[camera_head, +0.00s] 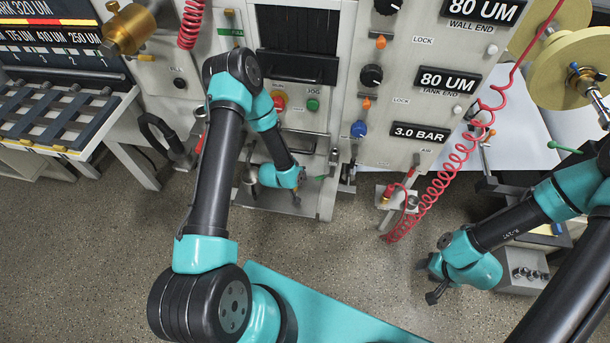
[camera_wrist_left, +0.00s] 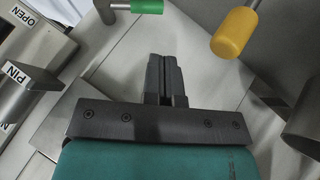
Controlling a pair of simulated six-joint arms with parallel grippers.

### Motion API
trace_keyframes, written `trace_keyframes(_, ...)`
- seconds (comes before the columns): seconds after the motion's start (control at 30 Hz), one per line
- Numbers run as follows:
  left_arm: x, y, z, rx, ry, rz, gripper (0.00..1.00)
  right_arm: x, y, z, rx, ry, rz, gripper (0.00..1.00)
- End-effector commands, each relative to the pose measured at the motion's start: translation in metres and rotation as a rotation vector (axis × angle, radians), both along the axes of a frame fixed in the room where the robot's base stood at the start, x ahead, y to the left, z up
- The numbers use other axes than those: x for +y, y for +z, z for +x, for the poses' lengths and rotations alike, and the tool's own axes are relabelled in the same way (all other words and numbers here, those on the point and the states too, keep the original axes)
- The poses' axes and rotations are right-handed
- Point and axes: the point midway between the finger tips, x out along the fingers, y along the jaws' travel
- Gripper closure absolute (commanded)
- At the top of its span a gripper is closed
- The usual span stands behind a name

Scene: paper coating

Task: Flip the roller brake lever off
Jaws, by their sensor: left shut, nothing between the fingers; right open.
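No lever in view carries a readable roller brake label, so I cannot tell for certain which one it is. In the left wrist view a green-handled lever (camera_wrist_left: 147,6) and a yellow cylindrical handle (camera_wrist_left: 234,32) lie beyond the fingertips, apart from them. In the head view a green-tipped lever (camera_head: 565,147) stands beside the cream roll at the right. My left gripper (camera_head: 297,198) is low at the front of the centre machine; the left wrist view shows its fingers (camera_wrist_left: 163,62) pressed together and empty. My right gripper (camera_head: 432,281) hangs open and empty over the floor.
Plates marked OPEN (camera_wrist_left: 18,14) and PIN (camera_wrist_left: 16,74) sit left of my left fingers, and a grey cylinder (camera_wrist_left: 303,115) at right. A red coiled hose (camera_head: 440,190) hangs right of centre. A rack (camera_head: 60,115) is at left.

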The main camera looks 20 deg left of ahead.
Motion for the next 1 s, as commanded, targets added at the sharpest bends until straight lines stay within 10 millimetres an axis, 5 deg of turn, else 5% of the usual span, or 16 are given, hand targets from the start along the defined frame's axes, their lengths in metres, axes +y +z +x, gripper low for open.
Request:
trace_keyframes(0.67,0.008,0.017,-0.011,-0.003,-0.005,-0.010,1.00,0.000,0.000,0.000,0.000,0.000,0.000,0.57)
trace_keyframes(1.0,0.040,0.075,-0.042,-0.022,-0.003,-0.081,1.00,0.000,0.000,0.000,0.000,0.000,0.000,0.57)
